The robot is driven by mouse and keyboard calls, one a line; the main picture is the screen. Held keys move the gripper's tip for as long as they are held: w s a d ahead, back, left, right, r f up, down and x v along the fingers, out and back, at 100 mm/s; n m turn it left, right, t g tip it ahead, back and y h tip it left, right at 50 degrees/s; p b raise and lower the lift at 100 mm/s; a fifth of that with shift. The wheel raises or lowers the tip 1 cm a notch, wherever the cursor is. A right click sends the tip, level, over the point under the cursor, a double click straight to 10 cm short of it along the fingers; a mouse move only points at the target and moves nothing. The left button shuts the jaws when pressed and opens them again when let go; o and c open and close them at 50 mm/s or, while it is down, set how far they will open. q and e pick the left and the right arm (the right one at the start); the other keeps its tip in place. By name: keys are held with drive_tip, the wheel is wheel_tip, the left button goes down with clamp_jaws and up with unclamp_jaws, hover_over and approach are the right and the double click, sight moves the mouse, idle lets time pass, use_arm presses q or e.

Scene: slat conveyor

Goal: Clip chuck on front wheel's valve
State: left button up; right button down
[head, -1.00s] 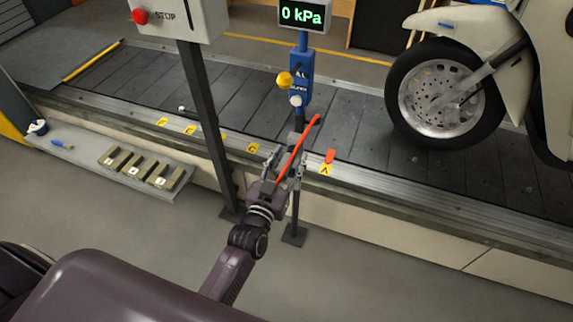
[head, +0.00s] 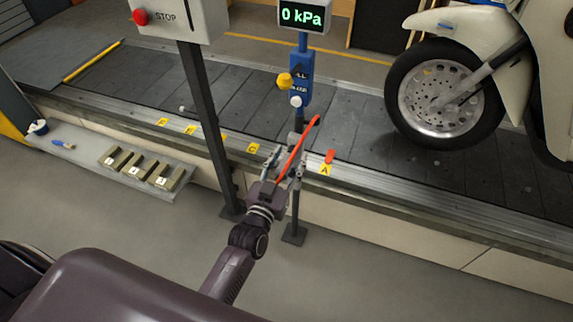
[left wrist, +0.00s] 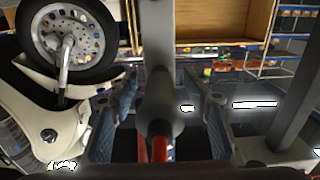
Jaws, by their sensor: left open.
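The scooter's front wheel (head: 443,98), a black tyre with a pale drilled disc, stands on the conveyor at the right. It also shows at the upper left of the left wrist view (left wrist: 68,38). I cannot make out its valve. My left gripper (head: 284,165) is open at the conveyor's near edge, left of the wheel and well apart from it. A long red-orange bar (head: 300,145) rises between its fingers; whether it is part of the chuck I cannot tell. In the left wrist view, a grey post (left wrist: 160,95) stands between the open fingers. My right gripper is out of view.
A blue post unit (head: 301,78) with a yellow knob carries a 0 kPa display (head: 303,14). A STOP box (head: 180,18) stands on a dark post at the left. A low shelf (head: 90,150) holds several blocks. The grey floor in front is clear.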

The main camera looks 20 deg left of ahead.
sight(278, 180)
use_arm(q)
drive_tip(key=shift+c, duration=0.5)
clamp_jaws()
drive_tip(key=shift+s, duration=0.2)
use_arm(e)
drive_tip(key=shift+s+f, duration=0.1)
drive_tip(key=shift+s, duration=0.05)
use_arm(q)
drive_tip(key=shift+s, duration=0.3)
drive_tip(key=shift+p, duration=0.3)
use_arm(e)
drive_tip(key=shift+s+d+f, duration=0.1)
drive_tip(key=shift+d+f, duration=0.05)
use_arm(q)
drive_tip(key=shift+s+p, duration=0.35)
drive_tip(key=shift+s, duration=0.55)
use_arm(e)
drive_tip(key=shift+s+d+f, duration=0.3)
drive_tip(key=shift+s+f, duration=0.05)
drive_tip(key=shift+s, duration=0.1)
use_arm(q)
drive_tip(key=shift+s, duration=0.45)
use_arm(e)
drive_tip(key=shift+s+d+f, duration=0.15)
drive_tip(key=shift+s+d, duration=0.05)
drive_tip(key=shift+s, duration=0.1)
